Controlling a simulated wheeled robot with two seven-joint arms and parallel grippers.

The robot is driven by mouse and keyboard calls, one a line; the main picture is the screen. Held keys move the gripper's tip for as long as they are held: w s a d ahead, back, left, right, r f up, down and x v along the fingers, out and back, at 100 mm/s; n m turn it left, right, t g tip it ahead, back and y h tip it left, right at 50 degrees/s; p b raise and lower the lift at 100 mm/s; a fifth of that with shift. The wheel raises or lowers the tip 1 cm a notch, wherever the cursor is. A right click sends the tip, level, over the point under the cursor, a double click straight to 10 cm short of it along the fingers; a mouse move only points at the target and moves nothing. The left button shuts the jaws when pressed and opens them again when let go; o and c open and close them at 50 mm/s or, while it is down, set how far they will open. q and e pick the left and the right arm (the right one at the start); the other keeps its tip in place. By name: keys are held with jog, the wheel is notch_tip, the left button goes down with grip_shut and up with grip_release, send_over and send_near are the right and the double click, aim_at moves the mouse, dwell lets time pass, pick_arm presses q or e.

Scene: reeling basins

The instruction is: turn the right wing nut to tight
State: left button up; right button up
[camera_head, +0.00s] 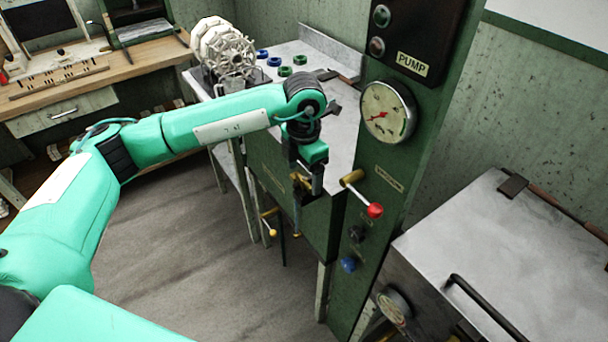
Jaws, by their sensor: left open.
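A small brass piece (300,181), which looks like the right wing nut, shows at the front of the green basin cabinet (268,175). My left gripper (306,190) points down from above at this brass piece, its dark fingers apart on either side of it in the picture. The fingers partly hide the brass, so I cannot tell its angle or whether they touch it. My right gripper is not in view.
A green column with a pressure gauge (388,112) and a brass lever with a red knob (375,211) stands close right of the gripper. A metal-topped box (490,240) is at the right. A white reel (224,48) stands behind.

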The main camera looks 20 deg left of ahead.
aim_at(304, 178)
pick_arm(q)
notch_tip(304, 178, up, 12)
jog(key=b, duration=0.2)
jog(key=shift+r, duration=0.25)
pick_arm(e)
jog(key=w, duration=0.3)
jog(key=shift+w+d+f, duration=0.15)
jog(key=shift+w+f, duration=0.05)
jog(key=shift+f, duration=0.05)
